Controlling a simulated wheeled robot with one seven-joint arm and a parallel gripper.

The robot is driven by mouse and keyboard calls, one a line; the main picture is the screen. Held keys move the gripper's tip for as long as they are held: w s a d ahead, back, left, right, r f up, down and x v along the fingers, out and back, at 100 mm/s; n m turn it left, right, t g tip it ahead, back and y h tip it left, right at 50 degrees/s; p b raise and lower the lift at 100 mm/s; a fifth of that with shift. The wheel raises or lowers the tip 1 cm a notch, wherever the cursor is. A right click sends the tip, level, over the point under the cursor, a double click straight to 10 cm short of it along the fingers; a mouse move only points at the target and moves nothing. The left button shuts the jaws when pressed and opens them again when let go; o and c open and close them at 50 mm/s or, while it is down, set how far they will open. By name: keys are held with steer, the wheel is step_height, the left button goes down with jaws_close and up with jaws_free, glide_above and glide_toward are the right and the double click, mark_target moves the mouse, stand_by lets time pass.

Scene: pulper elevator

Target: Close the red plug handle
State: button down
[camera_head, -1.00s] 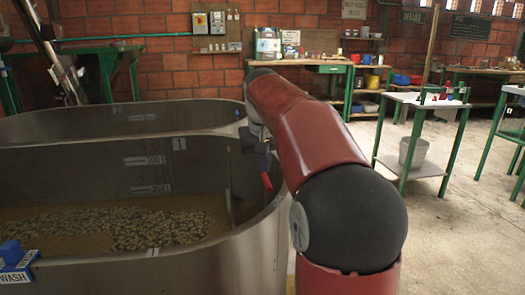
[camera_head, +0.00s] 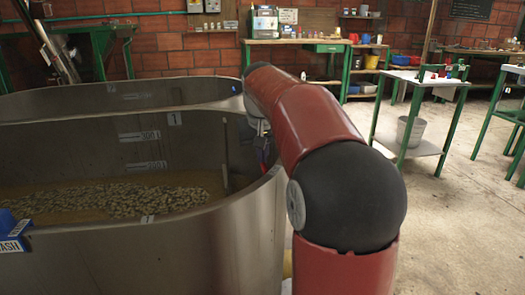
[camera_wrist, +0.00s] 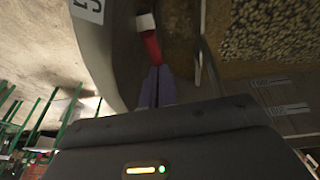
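The red plug handle (camera_wrist: 151,47) shows in the wrist view at the inner side of the metal tank wall, with a pale block (camera_wrist: 146,22) at its far end. In the head view only a small red bit of it (camera_head: 265,167) shows by the tank's right rim. My gripper (camera_wrist: 157,70) has purple fingers that lie side by side with no clear gap. Their tips are at the near end of the handle, and I cannot tell if they touch it. In the head view the gripper (camera_head: 262,154) is mostly hidden by my red arm.
The tank (camera_head: 210,235) holds brown liquid with floating beans (camera_head: 120,198). A grey bar (camera_wrist: 205,62) stands close right of the handle. A blue wash label (camera_head: 14,240) sits on the near rim. A table with a bucket (camera_head: 410,131) stands right; the floor between is open.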

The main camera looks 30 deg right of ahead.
steer(key=shift+f, duration=0.45)
steer(key=shift+r+p, duration=0.55)
steer(key=shift+p, duration=0.1)
steer(key=w+p+v, duration=0.1)
steer(key=p+v, duration=0.3)
steer(key=v, duration=0.9)
steer(key=shift+a+r, duration=0.2)
steer(key=shift+r, duration=0.25)
